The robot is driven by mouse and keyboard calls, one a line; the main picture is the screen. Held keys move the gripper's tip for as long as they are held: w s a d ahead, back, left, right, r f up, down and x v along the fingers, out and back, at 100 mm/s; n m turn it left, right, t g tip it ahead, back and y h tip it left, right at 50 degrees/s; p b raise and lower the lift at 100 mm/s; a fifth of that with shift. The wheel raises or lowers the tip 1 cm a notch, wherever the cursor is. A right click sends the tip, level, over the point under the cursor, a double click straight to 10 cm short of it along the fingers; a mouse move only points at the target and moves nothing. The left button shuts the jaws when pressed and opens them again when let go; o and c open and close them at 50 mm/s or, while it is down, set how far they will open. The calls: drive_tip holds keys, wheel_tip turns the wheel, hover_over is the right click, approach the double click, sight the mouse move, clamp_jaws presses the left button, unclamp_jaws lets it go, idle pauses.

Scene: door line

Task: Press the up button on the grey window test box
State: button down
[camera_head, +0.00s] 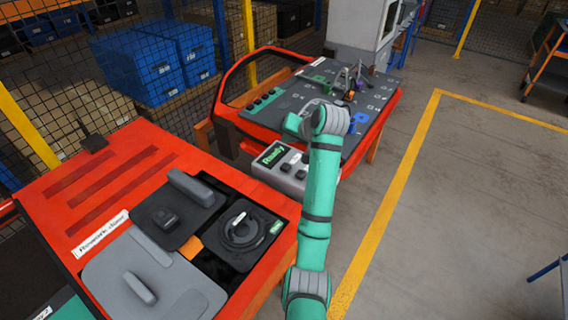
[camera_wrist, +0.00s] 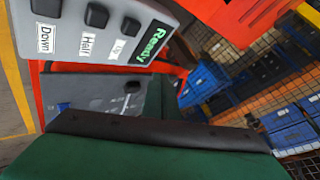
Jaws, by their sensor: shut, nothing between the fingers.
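The grey window test box (camera_head: 270,177) stands at the near end of the door panel in the head view, its display reading "Ready" in green. In the wrist view the box (camera_wrist: 172,20) fills the upper left, turned, with dark buttons beside labels Down, Half and Up. The up button (camera_wrist: 131,26) sits nearest the display (camera_wrist: 150,43) and looks uncovered. My gripper (camera_wrist: 158,98) is shut and empty in the wrist view, below the box in the picture and apart from the up button. In the head view my arm passes right beside the box; my fingertips cannot be made out clearly.
An orange-red door frame (camera_head: 228,82) holds the grey panel (camera_head: 365,115) behind the box. A red bench (camera_head: 65,190) with grey lids and a dark recess stands at the left. Blue crates (camera_head: 150,60) lie behind mesh fencing. Open floor (camera_head: 450,190) lies at the right.

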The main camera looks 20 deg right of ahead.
sight(287, 168)
drive_tip(key=shift+f, duration=4.45)
drive_tip(key=shift+s+d, duration=0.1)
drive_tip(key=shift+f, duration=0.35)
